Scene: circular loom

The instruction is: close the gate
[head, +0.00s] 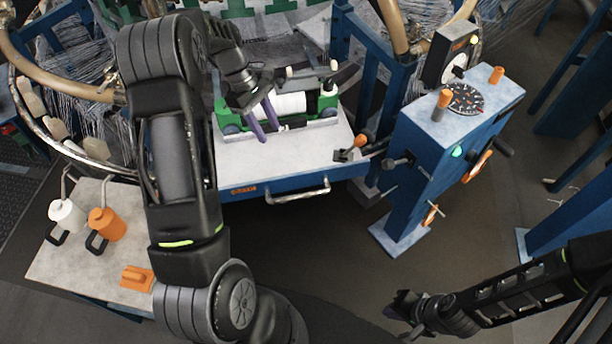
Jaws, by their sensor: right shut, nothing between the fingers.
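A barred blue frame (365,106), which may be the gate, stands behind the table, left of the control post; I cannot tell whether it is open or shut. A green carriage (226,116) with a white roll (291,104) sits on the grey-topped table. My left gripper (270,132) reaches down over the carriage's left end, its purple fingers in front of the roll. A narrow gap shows between the fingers; whether they hold something or touch the carriage is unclear. My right gripper (392,304) is shut and empty at the lower right, over the floor, far from the frame.
The blue control post (425,160) with a dial (467,98) and orange knobs stands right of the table (235,168). A lever with an orange knob (361,140) juts out between them. White (66,214) and orange (106,224) containers stand on a side table. Floor in front is clear.

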